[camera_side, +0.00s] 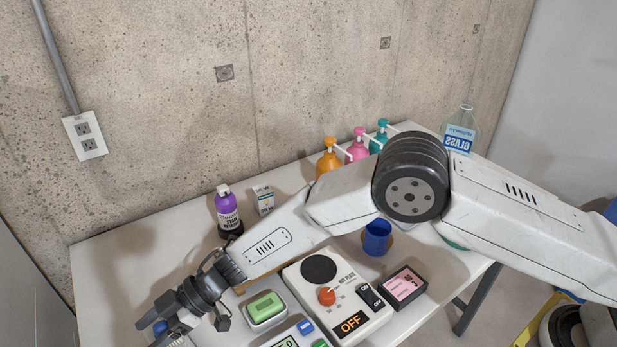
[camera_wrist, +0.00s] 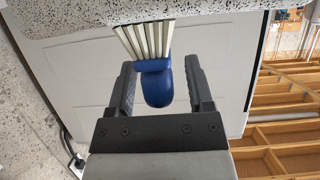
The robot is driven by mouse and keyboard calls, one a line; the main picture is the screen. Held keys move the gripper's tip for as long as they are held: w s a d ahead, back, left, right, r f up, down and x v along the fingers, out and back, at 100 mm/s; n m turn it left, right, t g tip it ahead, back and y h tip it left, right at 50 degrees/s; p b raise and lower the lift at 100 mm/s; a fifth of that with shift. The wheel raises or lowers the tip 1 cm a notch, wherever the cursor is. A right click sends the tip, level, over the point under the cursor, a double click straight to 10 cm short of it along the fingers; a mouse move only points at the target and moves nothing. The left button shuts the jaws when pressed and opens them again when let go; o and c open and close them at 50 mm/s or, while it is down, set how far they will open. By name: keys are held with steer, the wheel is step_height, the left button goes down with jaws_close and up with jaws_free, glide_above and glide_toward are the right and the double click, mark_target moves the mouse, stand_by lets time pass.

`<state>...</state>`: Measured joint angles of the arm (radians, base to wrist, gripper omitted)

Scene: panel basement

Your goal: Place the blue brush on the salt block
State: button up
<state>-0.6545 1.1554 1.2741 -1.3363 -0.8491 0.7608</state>
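My gripper (camera_side: 160,328) is at the left front of the table in the side view, pointing down and left. In the wrist view its two fingers (camera_wrist: 157,82) are apart, with the blue brush (camera_wrist: 156,84) between them. The brush has a rounded blue handle and pale bristles pointing to the top of the picture. A gap shows between the handle and the right finger, and a narrower one on the left. A bit of blue shows at the gripper in the side view. I cannot pick out the salt block with certainty.
A white hot plate (camera_side: 337,300), green block in a dish (camera_side: 265,308), black-and-pink box (camera_side: 403,287) and blue cup (camera_side: 377,237) crowd the front. A purple bottle (camera_side: 228,212), small carton (camera_side: 263,200) and pump bottles (camera_side: 328,160) stand behind. The left tabletop (camera_side: 120,262) is clear.

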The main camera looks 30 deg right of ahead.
steer(key=shift+r, duration=0.15)
steer(key=shift+d+r, duration=0.1)
steer(key=v, duration=1.2)
stand_by(0.6)
steer(key=w+d+r+m+t+h, duration=0.25)
steer(key=d+m+t+h, duration=0.2)
steer(key=d, duration=0.75)
steer(key=w+d+r+m+t+h, duration=0.2)
steer(key=w+d+m+t+h, duration=0.3)
steer(key=d, duration=0.7)
steer(key=s+d+m+g+h, duration=0.2)
steer(key=s+d, duration=0.5)
steer(key=s, duration=0.4)
steer(key=s+d+f+m+g+h, duration=0.1)
steer(key=s+d+m+g, duration=0.4)
steer(key=s, duration=0.7)
steer(key=shift+d+f+m+h, duration=0.4)
steer(key=shift+d+m, duration=0.35)
steer(key=shift+d, duration=0.5)
